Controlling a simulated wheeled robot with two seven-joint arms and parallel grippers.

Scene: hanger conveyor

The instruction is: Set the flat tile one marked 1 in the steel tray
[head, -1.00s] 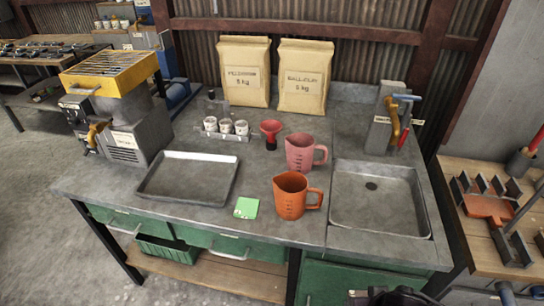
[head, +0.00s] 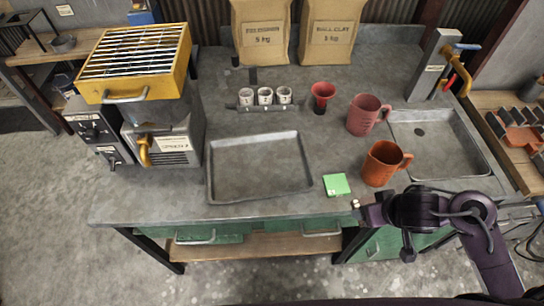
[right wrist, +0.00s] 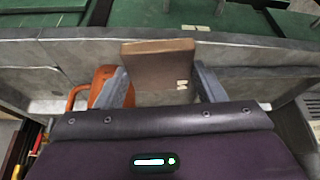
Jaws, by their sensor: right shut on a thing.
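My right gripper (right wrist: 158,85) is shut on a brown flat tile (right wrist: 158,62), held between its two fingers in the right wrist view. The tile carries a small pale mark too small to read. In the head view the right gripper (head: 358,207) is at the bench's front edge, right of the green tile. The steel tray (head: 260,165) lies empty on the bench, left of the gripper. A flat green tile (head: 337,184) with a small pale mark lies on the bench between tray and orange jug. My left gripper is not in view.
An orange jug (head: 382,165) and a pink jug (head: 366,117) stand right of the tray. A red funnel (head: 322,94) and several small white cups (head: 265,96) stand behind it. A sink (head: 440,145) is at right, a yellow-topped machine (head: 140,60) at left.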

